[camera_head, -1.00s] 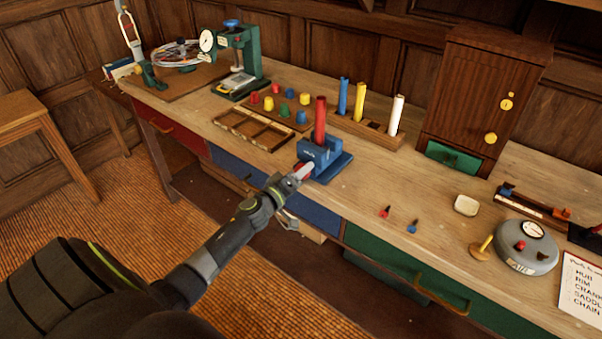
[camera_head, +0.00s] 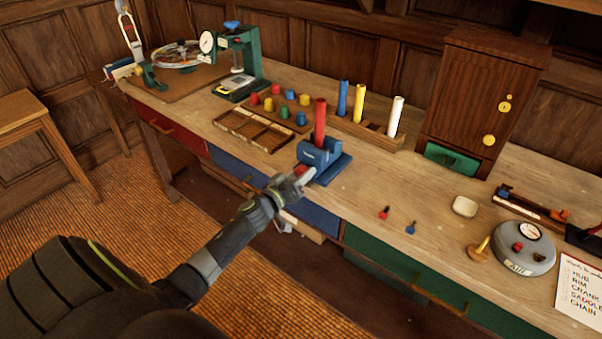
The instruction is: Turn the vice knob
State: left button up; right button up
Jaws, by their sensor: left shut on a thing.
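The blue vice (camera_head: 325,157) stands at the front edge of the bench, with a red tube (camera_head: 320,122) upright in it. Its red knob (camera_head: 300,169) faces the front and is mostly covered by my gripper. My left gripper (camera_head: 303,178) reaches in from the lower left and is shut on the knob at the front of the vice. My right gripper is not in view.
A rack with blue, yellow and white tubes (camera_head: 397,117) stands behind the vice. A board of coloured caps (camera_head: 285,112) and an empty wooden tray (camera_head: 252,131) are left. Small red (camera_head: 383,212) and blue (camera_head: 410,227) parts lie right on open bench.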

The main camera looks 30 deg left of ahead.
pick_arm(q)
jog(key=m, duration=0.5)
jog(key=shift+m, duration=0.4)
jog(key=m, duration=1)
jog(key=shift+m, duration=0.4)
jog(key=m+b, duration=0.1)
jog(key=m, duration=1)
jog(key=shift+b, duration=0.35)
jog(key=m, duration=0.5)
jog(key=shift+b, duration=0.35)
jog(key=m, duration=0.5)
jog(key=shift+f+m+b, duration=0.1)
jog(key=shift+m+b, duration=0.25)
jog(key=shift+m, duration=0.05)
jog(key=m, duration=0.5)
jog(key=shift+b, duration=0.3)
jog(key=shift+m, duration=0.3)
